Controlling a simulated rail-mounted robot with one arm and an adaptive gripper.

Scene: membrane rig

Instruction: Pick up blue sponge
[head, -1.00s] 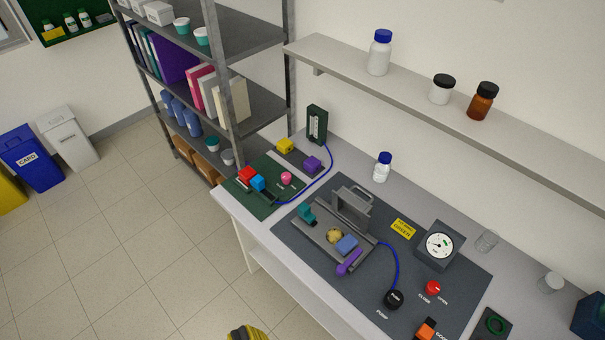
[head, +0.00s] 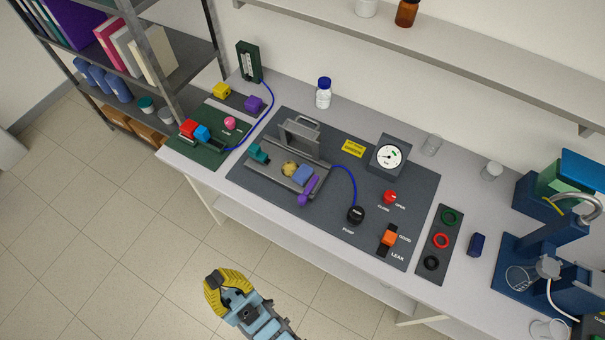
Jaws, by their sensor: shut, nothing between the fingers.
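My gripper (head: 224,288), with yellow ribbed fingers, shows at the bottom of the head view. It is shut and empty, over the floor in front of the bench, apart from everything on it. Several blue blocks are in view, and I cannot tell for sure which is the sponge. A pale blue block (head: 303,175) lies on the grey rig between a tan round piece (head: 290,168) and a purple piece (head: 309,190). A dark blue block (head: 477,244) stands alone on the bench at right.
The rig's raised lid (head: 299,138) stands behind the pale blue block. A blue tube (head: 349,178) runs to the black pump knob (head: 356,215). A gauge (head: 389,155) and a ring board (head: 439,242) stand to the right. A wall shelf (head: 430,55) overhangs the back.

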